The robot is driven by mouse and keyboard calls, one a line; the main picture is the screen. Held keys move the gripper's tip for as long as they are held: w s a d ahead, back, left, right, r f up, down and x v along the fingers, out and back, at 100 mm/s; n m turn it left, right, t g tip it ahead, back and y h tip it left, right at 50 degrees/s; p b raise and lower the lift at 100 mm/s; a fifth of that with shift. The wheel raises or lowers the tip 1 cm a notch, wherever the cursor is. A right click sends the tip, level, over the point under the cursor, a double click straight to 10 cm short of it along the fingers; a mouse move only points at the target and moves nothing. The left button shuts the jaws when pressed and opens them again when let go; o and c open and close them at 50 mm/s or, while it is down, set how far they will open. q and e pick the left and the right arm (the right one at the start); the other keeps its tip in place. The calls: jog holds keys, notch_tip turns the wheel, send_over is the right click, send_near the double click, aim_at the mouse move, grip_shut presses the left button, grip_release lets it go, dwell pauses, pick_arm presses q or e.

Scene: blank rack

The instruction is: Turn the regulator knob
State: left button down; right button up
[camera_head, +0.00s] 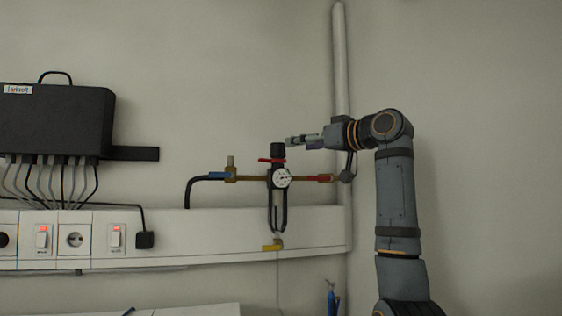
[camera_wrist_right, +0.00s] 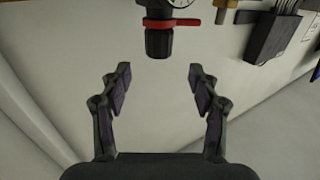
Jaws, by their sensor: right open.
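The regulator is mounted on the wall on a brass pipe, with a round white gauge (camera_head: 282,178) on its front. Its black knob (camera_head: 277,150) is on top, with a red ring (camera_head: 270,160) just below it. In the right wrist view the knob (camera_wrist_right: 158,43) shows upside down at the top centre, ahead of the fingertips. My right gripper (camera_head: 290,141) comes in from the right at about knob height. In the wrist view my right gripper (camera_wrist_right: 159,72) is open and empty, its fingers spread wider than the knob, with a gap before it. My left gripper is not in view.
A vertical pipe (camera_head: 341,60) runs down the wall behind my right wrist. A white wall duct (camera_head: 210,235) with sockets and switches lies below. A black box (camera_head: 55,120) with several cables is at the left. A blue bottle-like object (camera_head: 331,298) stands low.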

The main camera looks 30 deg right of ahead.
aim_at(282, 146)
jog(key=p+x, duration=0.2)
jog(key=x, duration=0.1)
jog(key=p+x, duration=0.2)
jog(key=x, duration=0.1)
jog(key=p+x, duration=0.2)
jog(key=x, duration=0.1)
jog(key=shift+w+r, duration=0.3)
jog(key=shift+w, duration=0.05)
jog(key=shift+w+a+f+p, duration=0.15)
jog(key=shift+w+p, duration=0.15)
jog(key=shift+w, duration=0.05)
jog(key=shift+s, duration=0.1)
jog(key=shift+c, duration=0.7)
jog(key=c, duration=1)
jog(key=shift+c, duration=0.3)
jog(key=shift+m+h, duration=0.3)
jog(key=shift+h, duration=0.2)
